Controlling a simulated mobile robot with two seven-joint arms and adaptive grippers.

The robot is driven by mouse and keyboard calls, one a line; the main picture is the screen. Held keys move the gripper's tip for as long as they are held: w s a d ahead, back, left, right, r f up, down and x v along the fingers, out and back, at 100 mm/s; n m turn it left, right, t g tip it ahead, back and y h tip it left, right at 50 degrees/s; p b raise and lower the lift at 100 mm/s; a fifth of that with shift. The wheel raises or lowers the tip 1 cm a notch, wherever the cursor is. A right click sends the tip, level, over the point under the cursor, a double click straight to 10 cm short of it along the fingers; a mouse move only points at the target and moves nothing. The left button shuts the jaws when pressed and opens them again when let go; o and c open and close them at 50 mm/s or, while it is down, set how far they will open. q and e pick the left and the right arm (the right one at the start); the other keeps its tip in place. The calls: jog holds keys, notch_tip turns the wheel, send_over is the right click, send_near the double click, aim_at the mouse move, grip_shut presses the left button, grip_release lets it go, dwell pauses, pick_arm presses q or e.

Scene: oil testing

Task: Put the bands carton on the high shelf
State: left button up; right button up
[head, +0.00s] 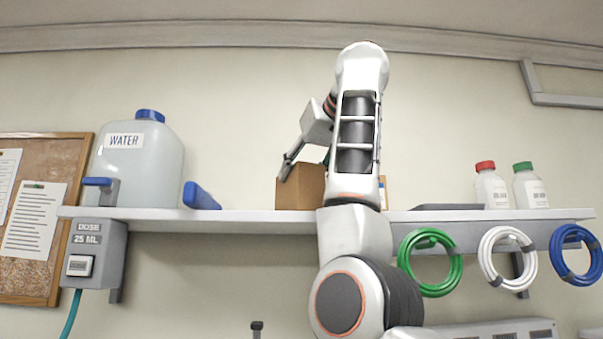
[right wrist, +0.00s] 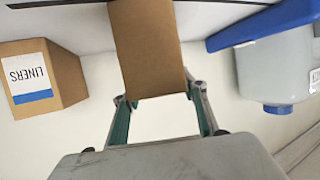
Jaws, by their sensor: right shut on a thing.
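My right gripper (head: 305,166) is shut on a plain brown carton (head: 301,188) at the high shelf (head: 260,215). In the right wrist view the carton (right wrist: 148,45) sits between the two teal-lined fingers of the gripper (right wrist: 158,97). Its lower edge meets the line of the shelf top in the head view; I cannot tell whether it bears on the shelf. No label shows on its visible faces, so I cannot read it as the bands carton. My arm hides part of it. My left gripper is not in view.
A liners carton (right wrist: 45,75) stands beside the held carton, apart from it. A water jug (head: 137,163) and a blue object (head: 200,196) are left on the shelf. Right are a dark flat tray (head: 447,207) and two bottles (head: 491,188). Coiled hoses (head: 458,268) hang below.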

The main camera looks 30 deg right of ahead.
jog(key=o, duration=1.2)
jog(key=shift+o, duration=0.2)
jog(key=shift+s, duration=0.1)
jog(key=v, duration=0.7)
jog(key=shift+s, duration=0.2)
jog(key=shift+r, duration=0.1)
